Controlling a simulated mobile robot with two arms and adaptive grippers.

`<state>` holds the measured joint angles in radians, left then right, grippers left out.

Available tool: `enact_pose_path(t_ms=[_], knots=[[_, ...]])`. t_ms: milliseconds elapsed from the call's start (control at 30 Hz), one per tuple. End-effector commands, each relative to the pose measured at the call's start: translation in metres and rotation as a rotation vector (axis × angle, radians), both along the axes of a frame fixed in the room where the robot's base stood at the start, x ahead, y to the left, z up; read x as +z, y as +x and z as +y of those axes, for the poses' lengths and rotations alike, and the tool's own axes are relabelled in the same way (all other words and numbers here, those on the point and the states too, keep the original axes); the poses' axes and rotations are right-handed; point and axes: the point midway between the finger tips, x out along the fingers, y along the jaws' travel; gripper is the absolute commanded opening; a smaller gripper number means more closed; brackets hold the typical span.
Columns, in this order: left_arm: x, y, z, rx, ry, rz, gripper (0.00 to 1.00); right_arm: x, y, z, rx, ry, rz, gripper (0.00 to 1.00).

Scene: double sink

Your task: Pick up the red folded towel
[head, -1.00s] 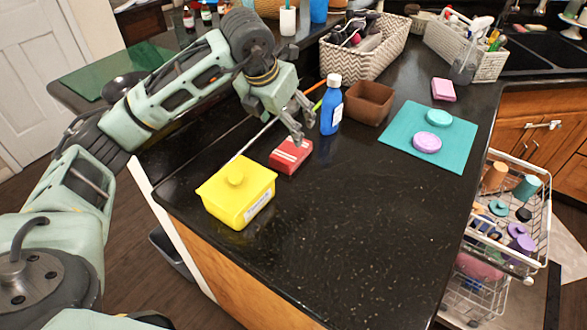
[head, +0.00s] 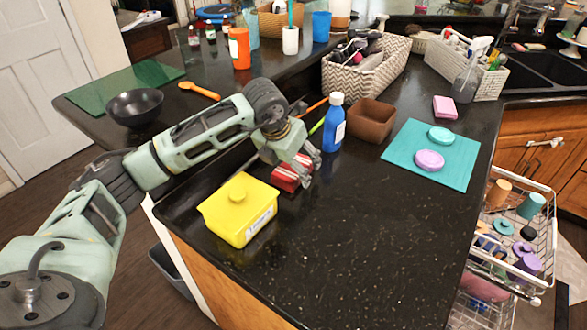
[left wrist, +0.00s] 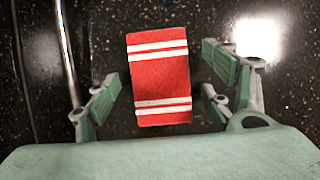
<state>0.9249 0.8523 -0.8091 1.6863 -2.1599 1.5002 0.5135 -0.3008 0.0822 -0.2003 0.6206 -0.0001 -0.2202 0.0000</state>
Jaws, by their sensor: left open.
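The red folded towel (head: 287,177) with white stripes lies on the black counter, between the yellow box and the blue bottle. In the left wrist view the towel (left wrist: 159,77) lies between the spread fingers. My left gripper (head: 302,170) is low over the towel and hides part of it. In the left wrist view the left gripper (left wrist: 162,103) is open, with a finger on each side of the towel and dark counter showing between each finger and the cloth. My right gripper is not in view.
A yellow lidded box (head: 239,209) stands in front of the towel. A blue bottle (head: 334,124) and a brown container (head: 370,120) stand behind it. A teal mat (head: 448,172) with two lids lies to the right. The front counter is clear.

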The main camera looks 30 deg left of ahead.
Motion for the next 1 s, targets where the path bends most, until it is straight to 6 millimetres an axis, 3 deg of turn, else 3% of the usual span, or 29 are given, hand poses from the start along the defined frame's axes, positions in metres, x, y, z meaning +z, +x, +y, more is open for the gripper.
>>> enact_pose_path(t_ms=[133,667,1000], knots=[[-0.0002,-0.0002,-0.0001,0.000,0.000,0.000,0.73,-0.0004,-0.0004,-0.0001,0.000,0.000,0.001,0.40],[0.0002,-0.0002,-0.0001,0.000,0.000,0.000,0.27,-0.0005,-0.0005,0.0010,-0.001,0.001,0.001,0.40],[0.0036,0.0002,-0.0001,0.000,-0.001,-0.001,0.26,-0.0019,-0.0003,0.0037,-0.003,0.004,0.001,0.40]])
